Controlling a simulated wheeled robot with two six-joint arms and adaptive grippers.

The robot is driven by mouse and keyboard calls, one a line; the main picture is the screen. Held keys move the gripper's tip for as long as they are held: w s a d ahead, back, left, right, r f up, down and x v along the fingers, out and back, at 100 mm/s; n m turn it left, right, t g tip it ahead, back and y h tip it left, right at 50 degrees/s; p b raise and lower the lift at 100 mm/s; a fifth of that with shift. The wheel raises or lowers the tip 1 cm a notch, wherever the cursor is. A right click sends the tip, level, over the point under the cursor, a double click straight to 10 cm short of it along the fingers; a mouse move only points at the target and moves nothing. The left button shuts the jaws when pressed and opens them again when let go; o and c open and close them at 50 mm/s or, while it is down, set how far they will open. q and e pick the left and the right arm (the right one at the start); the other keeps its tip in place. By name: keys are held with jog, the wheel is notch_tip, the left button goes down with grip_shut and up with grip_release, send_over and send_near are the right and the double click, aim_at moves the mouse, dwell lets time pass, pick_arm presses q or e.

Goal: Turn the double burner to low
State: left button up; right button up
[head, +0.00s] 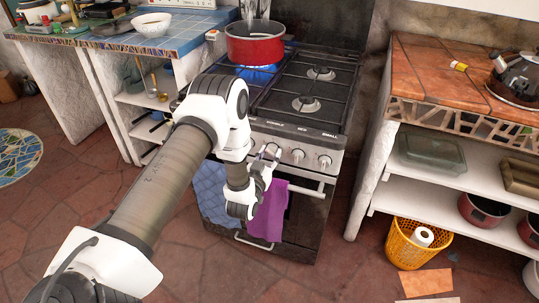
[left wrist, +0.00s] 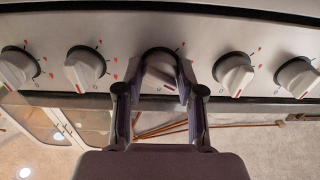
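The stove (head: 300,100) stands in the middle of the head view, with a row of white knobs on its front panel. My left gripper (head: 268,160) is at the panel. In the left wrist view, its two fingers (left wrist: 162,85) straddle the middle knob (left wrist: 161,72) and appear closed on its sides. The pads hide the knob's edges, so its exact setting is unclear. Small red marks surround the knobs. Two free knobs (head: 298,155) and (head: 324,161) show to the right in the head view. Panel labels are too small to read surely. My right gripper is out of view.
A red pot (head: 254,48) sits on the back left burner, with blue glow (head: 258,75) beside it. A purple towel (head: 268,212) hangs on the oven handle below my gripper. A tiled counter (head: 450,75) stands at right, with a yellow basket (head: 417,246) on the floor.

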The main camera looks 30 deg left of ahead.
pick_arm(q)
jog(key=shift+n+b, duration=0.35)
jog(key=shift+n, duration=0.25)
dwell(0.5)
jog(key=shift+d+r+n+b, duration=0.1)
jog(key=shift+n+b, duration=4.45)
jog(key=shift+n, duration=2.85)
jog(key=o, duration=1.1)
jog(key=shift+o, duration=0.2)
